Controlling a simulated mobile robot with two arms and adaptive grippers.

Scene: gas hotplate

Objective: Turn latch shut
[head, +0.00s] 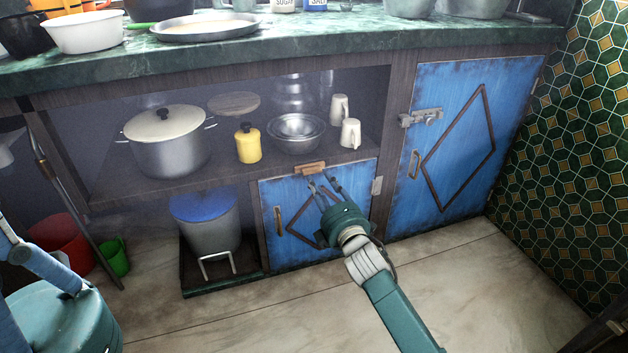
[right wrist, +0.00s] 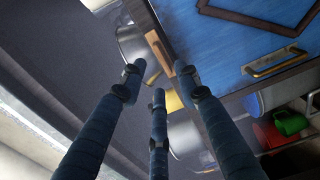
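A small blue door (head: 290,190) with a diamond moulding stands closed under the shelf. A wooden turn latch (head: 309,168) lies roughly level along its top edge; it also shows in the right wrist view (right wrist: 158,50). My right gripper (head: 325,184) is just below and right of the latch, in front of the door. In the right wrist view its fingers (right wrist: 158,80) are spread and empty, with the latch beyond the tips; I cannot tell whether any touches it. My left gripper (head: 45,280) is partly cut off at the lower left, its fingertips not clearly shown.
A larger blue door (head: 455,140) with a metal latch (head: 420,117) is at the right. The open shelf above holds a pot (head: 168,145), a yellow bottle (head: 247,145), metal bowls (head: 297,133) and two mugs. A blue-lidded bin (head: 210,225) stands left of the small door. The floor in front is clear.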

